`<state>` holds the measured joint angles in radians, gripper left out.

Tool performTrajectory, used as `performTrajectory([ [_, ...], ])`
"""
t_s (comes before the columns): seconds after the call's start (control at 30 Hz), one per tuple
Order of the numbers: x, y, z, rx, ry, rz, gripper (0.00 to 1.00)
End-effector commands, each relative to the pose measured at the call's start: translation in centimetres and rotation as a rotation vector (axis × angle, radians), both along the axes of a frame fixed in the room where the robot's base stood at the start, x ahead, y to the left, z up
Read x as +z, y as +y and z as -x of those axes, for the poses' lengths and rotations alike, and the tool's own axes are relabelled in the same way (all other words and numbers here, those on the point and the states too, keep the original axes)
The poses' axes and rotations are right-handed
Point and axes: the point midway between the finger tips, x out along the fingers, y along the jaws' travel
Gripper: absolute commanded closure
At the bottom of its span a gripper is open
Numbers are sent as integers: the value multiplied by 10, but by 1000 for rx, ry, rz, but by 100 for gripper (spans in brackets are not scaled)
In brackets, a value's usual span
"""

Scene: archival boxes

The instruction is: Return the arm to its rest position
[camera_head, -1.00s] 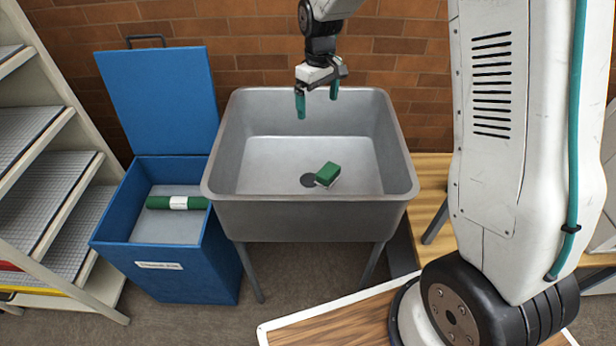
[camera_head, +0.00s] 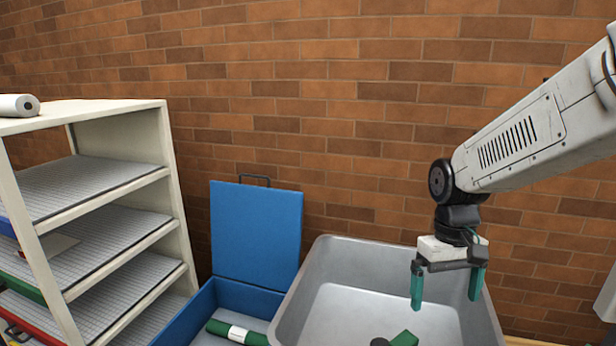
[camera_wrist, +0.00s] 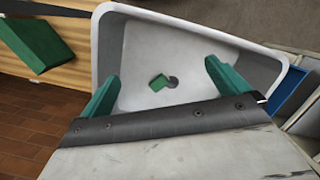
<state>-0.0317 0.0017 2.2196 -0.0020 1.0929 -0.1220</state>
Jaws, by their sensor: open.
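My gripper (camera_head: 446,288) hangs above the grey sink (camera_head: 318,262), with its two teal fingers spread wide and nothing between them. My arm reaches in from the right edge of the head view. In the wrist view my gripper (camera_wrist: 160,90) is also open, with the sink basin (camera_wrist: 190,35) below it. A green and pale sponge-like block (camera_wrist: 160,82) lies in the basin beside the drain, well apart from the fingers. In the head view the block (camera_head: 404,339) is cut off by the lower edge.
An open blue box (camera_head: 187,314) stands left of the sink with its lid (camera_head: 256,235) up. A green roll with a white band (camera_head: 236,333) lies in it. A shelf rack (camera_head: 172,190) stands at far left, with a white roll (camera_head: 18,105) on top. A brick wall is behind.

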Motion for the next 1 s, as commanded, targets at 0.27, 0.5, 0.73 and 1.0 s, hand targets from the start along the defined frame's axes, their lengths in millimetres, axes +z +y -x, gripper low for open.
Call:
performTrajectory([
  [0.27, 47, -7, 104, -105, -64, 12, 0],
  [0.5, 62, -11, 170, -149, -166, 9, 0],
  [0.73, 75, -12, 189, -156, -270, 2, 0],
  [1.0, 79, -13, 189, -157, -288, 1, 0],
])
